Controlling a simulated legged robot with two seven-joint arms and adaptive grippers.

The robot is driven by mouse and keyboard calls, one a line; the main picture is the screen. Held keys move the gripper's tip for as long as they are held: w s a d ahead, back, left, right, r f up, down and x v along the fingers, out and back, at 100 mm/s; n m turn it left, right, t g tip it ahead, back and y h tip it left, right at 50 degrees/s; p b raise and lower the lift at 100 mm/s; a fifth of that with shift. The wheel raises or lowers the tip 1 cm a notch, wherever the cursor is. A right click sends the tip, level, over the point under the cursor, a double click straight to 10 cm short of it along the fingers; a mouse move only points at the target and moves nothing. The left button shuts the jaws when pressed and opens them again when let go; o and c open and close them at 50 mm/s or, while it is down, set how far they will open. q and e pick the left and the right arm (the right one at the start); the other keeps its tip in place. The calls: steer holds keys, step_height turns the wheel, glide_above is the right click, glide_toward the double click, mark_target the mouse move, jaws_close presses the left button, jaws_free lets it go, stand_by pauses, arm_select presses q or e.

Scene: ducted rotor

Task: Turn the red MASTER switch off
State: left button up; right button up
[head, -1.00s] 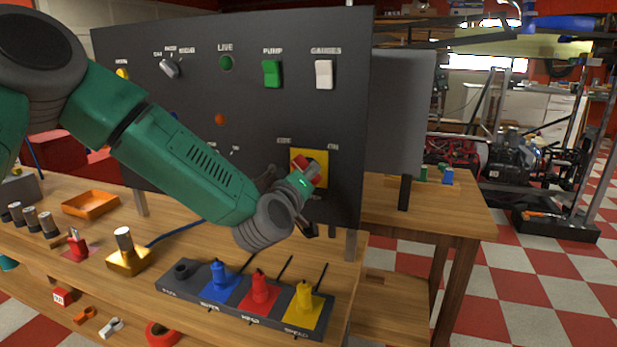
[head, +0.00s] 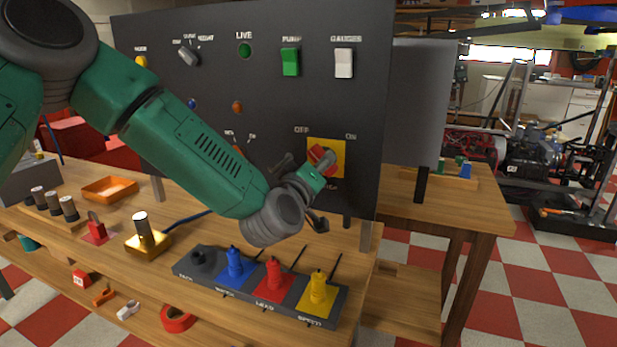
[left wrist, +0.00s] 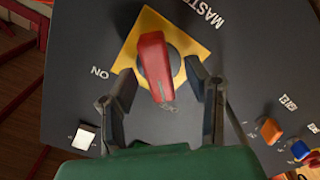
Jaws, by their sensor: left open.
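The red MASTER switch handle (head: 319,156) sits on a yellow square plate (head: 339,151) low on the dark panel, with OFF printed at the plate's upper left and ON at its upper right. My left gripper (head: 303,193) is at the plate from below left and partly covers it. In the left wrist view, my left gripper (left wrist: 160,77) is open, with one dark finger on each side of the red handle (left wrist: 154,65). A gap shows on the left; I cannot tell whether the right finger touches. The yellow plate (left wrist: 130,54) lies behind. My right gripper is out of view.
The panel (head: 215,75) also carries a green PUMP switch (head: 290,61), a white GAUGES switch (head: 344,63) and a selector knob (head: 188,56). Below, a connector block (head: 338,303) with coloured plugs stands on the wooden bench (head: 70,222). An orange tray (head: 109,188) is at left.

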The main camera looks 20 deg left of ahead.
arm_select(q)
steer(key=s, duration=0.9)
steer(key=shift+s+a, duration=0.25)
steer(key=shift+s, duration=0.1)
